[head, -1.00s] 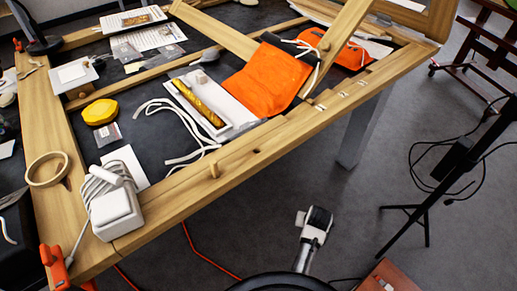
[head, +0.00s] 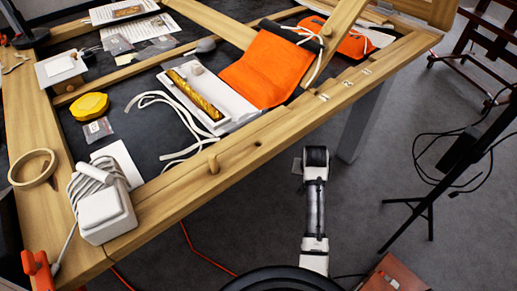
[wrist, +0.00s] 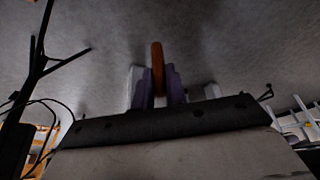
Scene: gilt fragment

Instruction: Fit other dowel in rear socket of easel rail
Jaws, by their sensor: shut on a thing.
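The easel rail (head: 300,112) is the long pale wooden beam along the near edge of the work table. One wooden dowel (head: 213,163) stands upright in it. A small dark socket hole (head: 258,143) shows to its right, apparently empty. In the wrist view my gripper (wrist: 159,82) is shut on a brown dowel (wrist: 158,62), which sticks out between the purple-grey fingers. In the head view my arm stands over the floor, just outside the rail. The fingers and the held dowel cannot be made out there.
A white charger (head: 104,212) with coiled cable sits on the left corner. A white tray (head: 232,122) holds a gilt fragment (head: 196,95), beside an orange cloth (head: 268,70). A black stand (head: 432,190) is on the floor at right.

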